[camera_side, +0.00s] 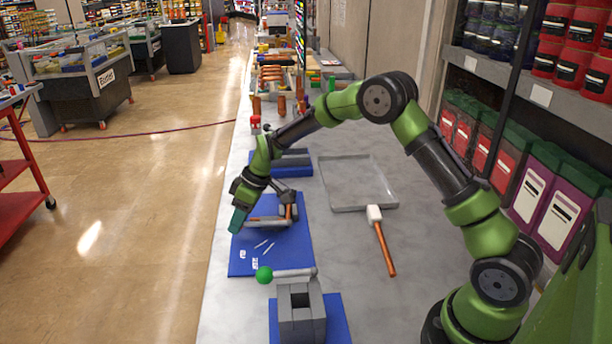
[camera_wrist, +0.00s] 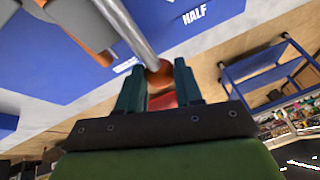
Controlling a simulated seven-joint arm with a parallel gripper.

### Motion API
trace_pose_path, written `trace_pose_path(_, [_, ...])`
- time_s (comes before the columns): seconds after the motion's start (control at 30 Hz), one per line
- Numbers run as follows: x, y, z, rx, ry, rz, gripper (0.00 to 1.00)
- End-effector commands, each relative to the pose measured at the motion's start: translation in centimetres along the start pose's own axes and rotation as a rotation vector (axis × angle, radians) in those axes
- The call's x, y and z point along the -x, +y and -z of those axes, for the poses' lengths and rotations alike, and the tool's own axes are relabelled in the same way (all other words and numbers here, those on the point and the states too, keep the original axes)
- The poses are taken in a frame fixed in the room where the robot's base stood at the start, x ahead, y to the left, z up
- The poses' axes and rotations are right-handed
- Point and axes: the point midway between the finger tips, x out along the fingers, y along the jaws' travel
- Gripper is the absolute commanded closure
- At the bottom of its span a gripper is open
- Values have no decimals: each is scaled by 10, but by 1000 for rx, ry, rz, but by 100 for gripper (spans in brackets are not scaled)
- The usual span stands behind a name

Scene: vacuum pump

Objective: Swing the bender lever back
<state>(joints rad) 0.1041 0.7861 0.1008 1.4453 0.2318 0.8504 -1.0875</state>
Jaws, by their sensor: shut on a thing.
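The bender (camera_side: 285,205) stands on a blue mat (camera_side: 240,262), with a short copper piece in it. Its grey lever (camera_side: 262,220) reaches left toward the mat's left edge. My gripper (camera_side: 238,222) is at the lever's outer end, fingers pointing down. In the wrist view, the grey lever rod (camera_wrist: 125,32) runs in from the top. Its end, with an orange-brown knob (camera_wrist: 160,74), sits between the teal fingers of my gripper (camera_wrist: 158,85). The gripper is shut on this end. The fingers hide part of it in the side view.
A green-knobbed lever (camera_side: 264,274) tops a grey block tool (camera_side: 300,312) on another blue mat nearer the camera. A grey tray (camera_side: 363,208) and a white-headed, copper-coloured rod (camera_side: 384,245) lie to the right. The bench's left edge is close to my gripper.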

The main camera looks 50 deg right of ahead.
Motion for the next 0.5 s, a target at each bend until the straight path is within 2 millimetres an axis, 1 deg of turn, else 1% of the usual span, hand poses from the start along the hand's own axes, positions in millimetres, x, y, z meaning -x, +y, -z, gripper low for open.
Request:
trace_pose_path(0.27, [3, -24, -17, 211, -44, 89, 100])
trace_pose_path(0.5, [7, -43, -38, 419, -89, 175, 100])
